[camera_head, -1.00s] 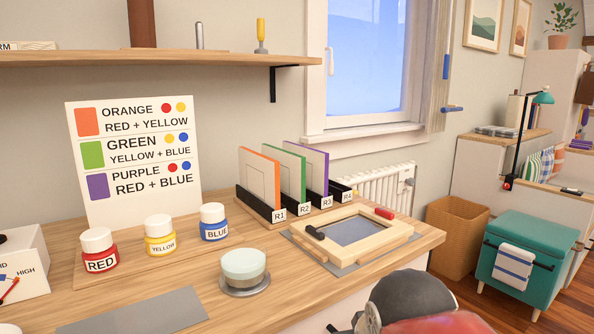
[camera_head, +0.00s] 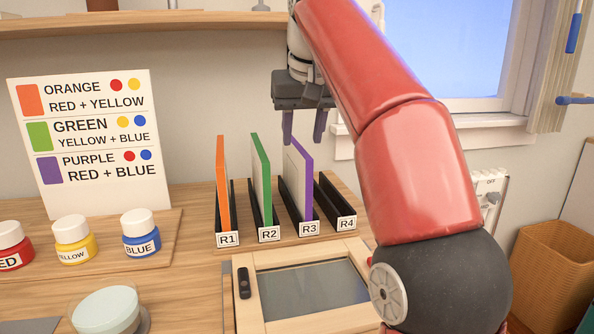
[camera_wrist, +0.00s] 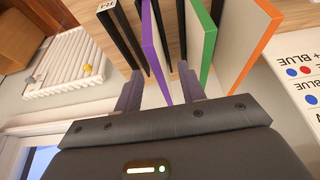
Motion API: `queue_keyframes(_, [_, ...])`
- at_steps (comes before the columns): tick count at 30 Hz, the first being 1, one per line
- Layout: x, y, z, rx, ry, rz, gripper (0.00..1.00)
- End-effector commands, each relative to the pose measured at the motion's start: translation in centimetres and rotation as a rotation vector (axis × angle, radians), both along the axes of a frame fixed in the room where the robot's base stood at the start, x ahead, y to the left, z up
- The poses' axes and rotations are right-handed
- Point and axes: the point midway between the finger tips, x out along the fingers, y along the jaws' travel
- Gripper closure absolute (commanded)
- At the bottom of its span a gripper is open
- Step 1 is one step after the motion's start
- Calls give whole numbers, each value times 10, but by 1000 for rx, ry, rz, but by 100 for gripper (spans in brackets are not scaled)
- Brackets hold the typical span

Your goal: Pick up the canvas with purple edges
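The canvas with purple edges (camera_head: 302,178) stands upright in the rack slot labelled R3, between the green-edged canvas (camera_head: 262,181) in R2 and the empty R4 slot. My gripper (camera_head: 303,140) is above the rack at the purple canvas's top, its two fingers apart and pointing down. In the wrist view the purple canvas (camera_wrist: 155,50) shows between the fingertips (camera_wrist: 158,88), with the green canvas (camera_wrist: 197,45) just beside one finger. I cannot tell whether a finger touches either canvas.
An orange-edged canvas (camera_head: 222,184) stands in R1. A wooden framed screen (camera_head: 310,290) lies in front of the rack. Paint jars (camera_head: 141,238) stand at the left below a colour chart (camera_head: 92,140). A shelf (camera_head: 150,22) and window (camera_head: 450,60) are behind.

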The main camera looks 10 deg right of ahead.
Motion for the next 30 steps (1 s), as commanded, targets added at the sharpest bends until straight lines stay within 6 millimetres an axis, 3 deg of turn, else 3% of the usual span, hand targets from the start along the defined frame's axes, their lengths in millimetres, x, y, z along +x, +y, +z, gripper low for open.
queue_keyframes(14, [17, -4, -29, 7, 2, -3, 60])
queue_keyframes(22, [34, -8, -65, 6, 2, -3, 60])
queue_keyframes(30, [36, -8, -68, 6, -1, -3, 60])
